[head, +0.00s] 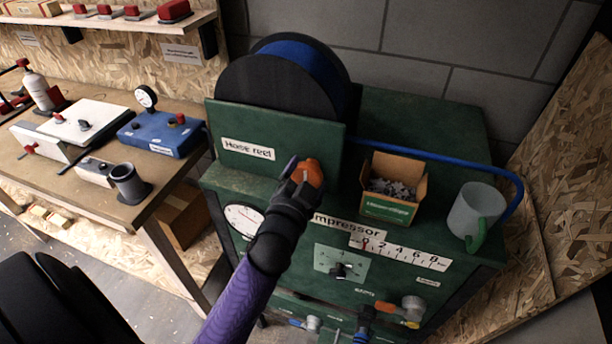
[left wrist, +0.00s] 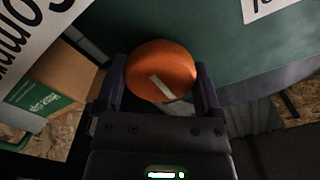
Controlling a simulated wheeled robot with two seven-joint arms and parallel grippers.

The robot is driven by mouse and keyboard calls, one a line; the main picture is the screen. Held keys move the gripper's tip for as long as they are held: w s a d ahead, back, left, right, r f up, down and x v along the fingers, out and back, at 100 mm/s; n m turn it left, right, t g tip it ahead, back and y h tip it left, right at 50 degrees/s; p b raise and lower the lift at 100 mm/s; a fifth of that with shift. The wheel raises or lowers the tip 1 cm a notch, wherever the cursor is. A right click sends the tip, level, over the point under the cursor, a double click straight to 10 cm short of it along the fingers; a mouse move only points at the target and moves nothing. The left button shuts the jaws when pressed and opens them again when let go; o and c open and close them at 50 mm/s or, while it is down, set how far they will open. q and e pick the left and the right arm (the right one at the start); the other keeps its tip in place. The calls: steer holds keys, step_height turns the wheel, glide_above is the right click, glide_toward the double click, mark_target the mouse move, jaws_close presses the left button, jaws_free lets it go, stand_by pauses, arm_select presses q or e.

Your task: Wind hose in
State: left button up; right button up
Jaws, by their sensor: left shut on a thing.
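The hose reel (head: 284,84) is a black drum wound with blue hose, mounted behind a green panel labelled "Hose reel" on the green compressor cabinet. A length of blue hose (head: 437,157) runs from the reel to the right across the cabinet top and bends down behind the grey mug. An orange round knob (head: 314,172) with a pale mark sits at the front of the panel. My left gripper (head: 302,176) is shut on this knob; in the left wrist view the orange knob (left wrist: 162,66) lies between both fingers. My right gripper is not in view.
A cardboard box of small grey parts (head: 393,188) and a grey mug with a green handle (head: 474,215) stand on the cabinet top. The cabinet front has dials and valves. A wooden bench (head: 160,185) with a blue gauge device (head: 160,133) is at left.

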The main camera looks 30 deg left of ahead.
arm_select(q)
steer(key=o, duration=1)
steer(key=v, duration=1)
steer(key=shift+a, duration=0.1)
